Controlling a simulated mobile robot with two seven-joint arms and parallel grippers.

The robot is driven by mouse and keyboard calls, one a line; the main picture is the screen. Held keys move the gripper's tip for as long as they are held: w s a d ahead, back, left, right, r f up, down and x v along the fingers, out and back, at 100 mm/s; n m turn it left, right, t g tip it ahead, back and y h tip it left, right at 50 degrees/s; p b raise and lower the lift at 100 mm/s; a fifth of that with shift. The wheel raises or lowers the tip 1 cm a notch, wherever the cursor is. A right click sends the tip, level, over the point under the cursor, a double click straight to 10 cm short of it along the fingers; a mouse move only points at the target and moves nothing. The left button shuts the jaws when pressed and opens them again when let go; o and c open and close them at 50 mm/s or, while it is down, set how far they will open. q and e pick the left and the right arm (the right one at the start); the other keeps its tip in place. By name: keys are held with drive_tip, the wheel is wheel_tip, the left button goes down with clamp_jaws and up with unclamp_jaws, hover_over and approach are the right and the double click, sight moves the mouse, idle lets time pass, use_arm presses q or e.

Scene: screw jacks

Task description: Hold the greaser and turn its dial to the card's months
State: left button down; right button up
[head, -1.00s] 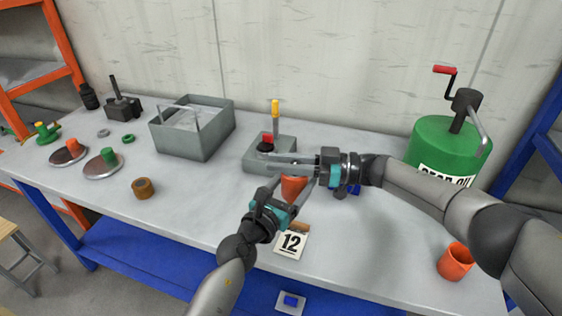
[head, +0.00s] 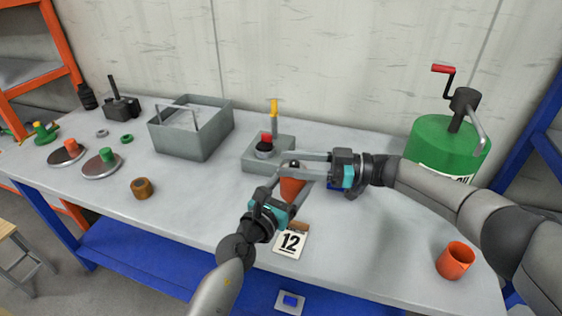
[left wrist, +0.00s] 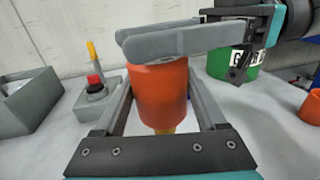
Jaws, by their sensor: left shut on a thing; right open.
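The greaser is an orange cup-shaped body (head: 291,188) standing upright between the fingers of my left gripper (head: 284,184), which is shut on it. In the left wrist view the orange body (left wrist: 160,95) fills the middle, with a yellowish tip below. My right gripper (head: 296,166) is open at the greaser's top, its fingers reaching in from the right; they also show in the left wrist view (left wrist: 165,38). They hide the dial, so its setting cannot be read. The card (head: 290,241) stands in front and reads 12.
A grey box with a red button and yellow lever (head: 268,152) stands just behind. A grey open bin (head: 190,140) is back left. A green drum (head: 447,148) with a crank is back right. An orange cup (head: 455,260) stands front right.

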drive_tip(key=d, duration=0.9)
drive_tip(key=shift+s, duration=0.35)
drive_tip(key=shift+s+a+m+t+h, duration=0.8)
drive_tip(key=shift+s+m+t+h, duration=1.1)
drive_tip(key=shift+m+t, duration=1.95)
drive_tip(key=w+a+n+t, duration=0.1)
drive_tip(key=w+a, duration=0.5)
drive_tip(key=a, duration=0.3)
drive_tip(key=shift+w+a+y, duration=0.15)
drive_tip(key=shift+a+y, duration=0.15)
drive_tip(key=shift+a, duration=0.1)
drive_tip(key=shift+n+t, duration=0.25)
clamp_jaws()
